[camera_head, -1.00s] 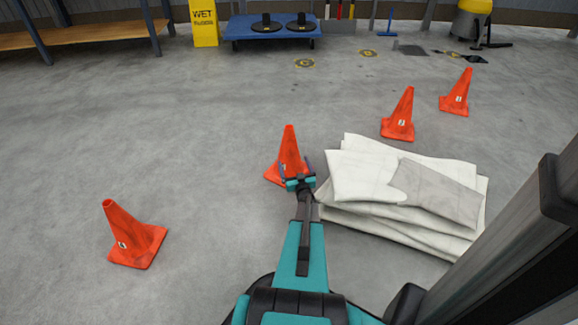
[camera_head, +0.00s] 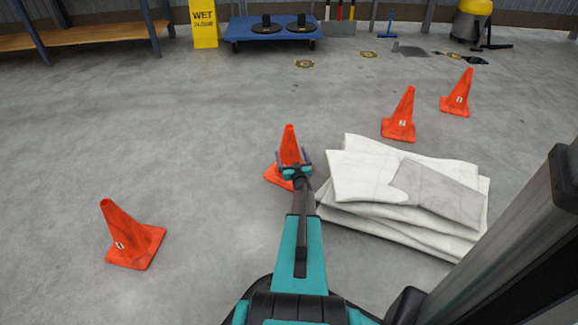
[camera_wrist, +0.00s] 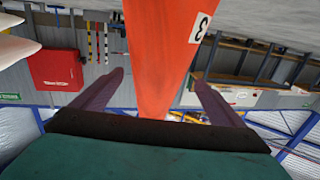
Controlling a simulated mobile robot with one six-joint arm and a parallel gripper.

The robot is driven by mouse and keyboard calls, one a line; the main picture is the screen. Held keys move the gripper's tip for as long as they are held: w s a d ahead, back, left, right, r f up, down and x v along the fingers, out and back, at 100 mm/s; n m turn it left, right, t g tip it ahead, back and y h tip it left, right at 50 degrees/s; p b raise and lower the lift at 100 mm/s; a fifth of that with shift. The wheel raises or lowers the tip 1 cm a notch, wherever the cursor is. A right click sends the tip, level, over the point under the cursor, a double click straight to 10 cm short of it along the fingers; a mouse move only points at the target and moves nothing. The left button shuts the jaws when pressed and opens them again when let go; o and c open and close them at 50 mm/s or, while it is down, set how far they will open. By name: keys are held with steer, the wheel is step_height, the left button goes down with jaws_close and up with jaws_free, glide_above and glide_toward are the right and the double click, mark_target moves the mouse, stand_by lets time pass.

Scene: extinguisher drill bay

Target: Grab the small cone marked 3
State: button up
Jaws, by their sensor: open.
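The small orange cone marked 3 (camera_head: 290,146) stands upright on the floor, left of the folded sheets. In the wrist view the cone (camera_wrist: 160,50) fills the middle, with its white label reading 3 at the upper right. My gripper (camera_head: 292,163) is open in front of the cone. In the wrist view my gripper's two fingers (camera_wrist: 158,85) stand apart, one on each side of the cone. I cannot tell whether either finger touches it. My gripper hides part of the cone's lower body in the head view.
A stack of pale folded sheets (camera_head: 350,207) lies close to the right of my gripper. Other orange cones stand at the left (camera_head: 128,240), right (camera_head: 399,118) and far right (camera_head: 457,96). A yellow wet-floor sign (camera_head: 204,28) and blue cart (camera_head: 250,32) are at the back.

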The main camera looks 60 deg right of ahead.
steer(key=shift+b+x, duration=1.2)
steer(key=shift+x, duration=1.4)
steer(key=shift+s+r, duration=0.1)
steer(key=shift+r, duration=0.1)
steer(key=c, duration=1.9)
steer(key=shift+r, duration=0.2)
